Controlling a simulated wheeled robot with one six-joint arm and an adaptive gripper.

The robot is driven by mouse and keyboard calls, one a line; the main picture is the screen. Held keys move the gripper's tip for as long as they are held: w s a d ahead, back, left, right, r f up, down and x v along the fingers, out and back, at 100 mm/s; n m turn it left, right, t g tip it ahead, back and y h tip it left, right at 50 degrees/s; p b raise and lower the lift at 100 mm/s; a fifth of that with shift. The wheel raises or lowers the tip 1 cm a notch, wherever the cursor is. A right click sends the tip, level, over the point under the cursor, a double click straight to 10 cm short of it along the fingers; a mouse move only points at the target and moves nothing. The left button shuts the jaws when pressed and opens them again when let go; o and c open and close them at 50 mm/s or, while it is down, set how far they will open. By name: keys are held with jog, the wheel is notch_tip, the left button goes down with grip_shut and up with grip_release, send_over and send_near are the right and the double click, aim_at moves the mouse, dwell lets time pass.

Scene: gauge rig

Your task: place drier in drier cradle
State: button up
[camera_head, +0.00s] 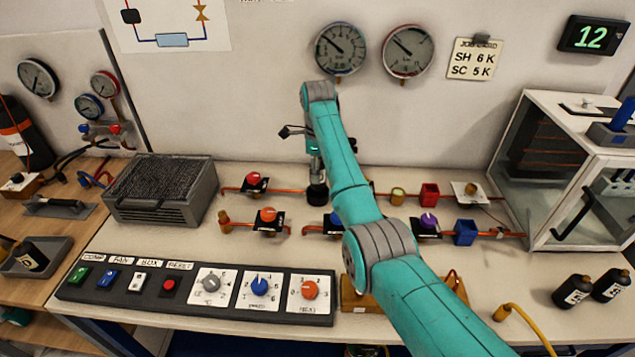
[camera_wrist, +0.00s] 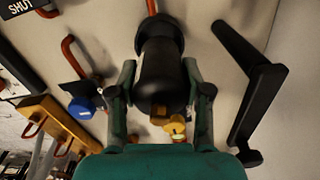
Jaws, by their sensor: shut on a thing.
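The drier, a black cylinder (camera_wrist: 160,75), is between the two fingers of my gripper (camera_wrist: 161,88) in the wrist view. My gripper is shut on it, one finger on each side. A yellow brass-coloured part (camera_wrist: 176,127) shows at its near end. In the head view my gripper (camera_head: 316,165) is behind the arm, at the rear pipe line, with the dark drier (camera_head: 317,193) below it close to the bench top. I cannot tell whether the drier touches the bench. I cannot make out the drier cradle for certain; my arm hides part of the middle of the bench.
Copper pipes with valves, including a red-knobbed one (camera_head: 254,180) and an orange-knobbed one (camera_head: 267,215), lie around my gripper. A control panel (camera_head: 190,290) runs along the front. A grey finned unit (camera_head: 160,190) stands left; a glass box (camera_head: 560,165) stands right. Two black bottles (camera_head: 572,291) are front right.

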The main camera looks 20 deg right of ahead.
aim_at(316, 187)
jog(key=shift+f, duration=2.15)
jog(key=shift+f, duration=0.1)
jog(key=o, duration=1.3)
jog(key=shift+o, duration=0.2)
